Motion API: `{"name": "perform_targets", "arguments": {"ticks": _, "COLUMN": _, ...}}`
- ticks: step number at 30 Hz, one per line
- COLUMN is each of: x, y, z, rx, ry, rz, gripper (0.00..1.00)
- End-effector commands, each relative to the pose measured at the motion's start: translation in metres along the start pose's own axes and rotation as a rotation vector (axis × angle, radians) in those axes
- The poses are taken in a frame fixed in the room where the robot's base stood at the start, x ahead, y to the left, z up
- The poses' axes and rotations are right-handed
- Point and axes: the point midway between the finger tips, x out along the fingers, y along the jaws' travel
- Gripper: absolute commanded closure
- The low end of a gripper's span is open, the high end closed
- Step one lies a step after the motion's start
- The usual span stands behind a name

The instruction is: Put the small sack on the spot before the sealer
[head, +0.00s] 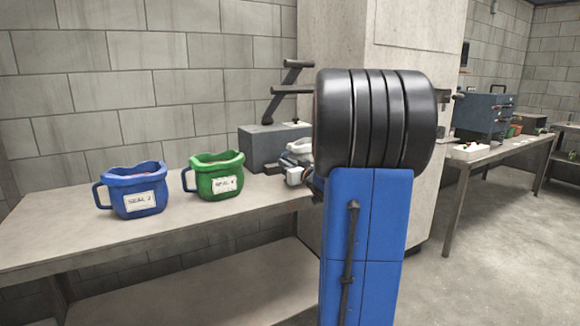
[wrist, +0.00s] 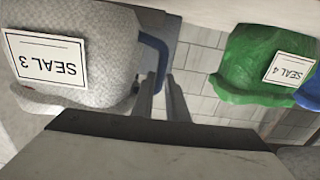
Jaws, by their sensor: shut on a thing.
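A pale grey speckled small sack (wrist: 92,85) with a "SEAL 3" label and a blue handle (wrist: 155,52) fills the left of the wrist view, upside down there. My gripper (wrist: 161,84) is shut on it at the handle. In the head view my arm hides most of the gripper, and I cannot clearly make out the sack. The sealer, a grey box with a raised lever arm (head: 262,147), stands on the bench near the wall, partly hidden by my arm. The spot before it is hidden.
A blue pouch (head: 138,192) labelled "SEAL 2" and a green pouch (head: 216,176) stand on the bench (head: 60,238). The green one shows in the wrist view with "SEAL 4" (wrist: 262,55). A concrete pillar (head: 345,35) rises behind my arm. Bare benchtop lies before the pouches.

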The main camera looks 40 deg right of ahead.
Motion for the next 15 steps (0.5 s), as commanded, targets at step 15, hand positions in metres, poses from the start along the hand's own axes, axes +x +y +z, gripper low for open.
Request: {"name": "perform_targets", "arguments": {"ticks": 15, "x": 0.043, "y": 0.000, "z": -0.001, "rx": -0.002, "ry": 0.003, "rz": -0.001, "gripper": 1.00}}
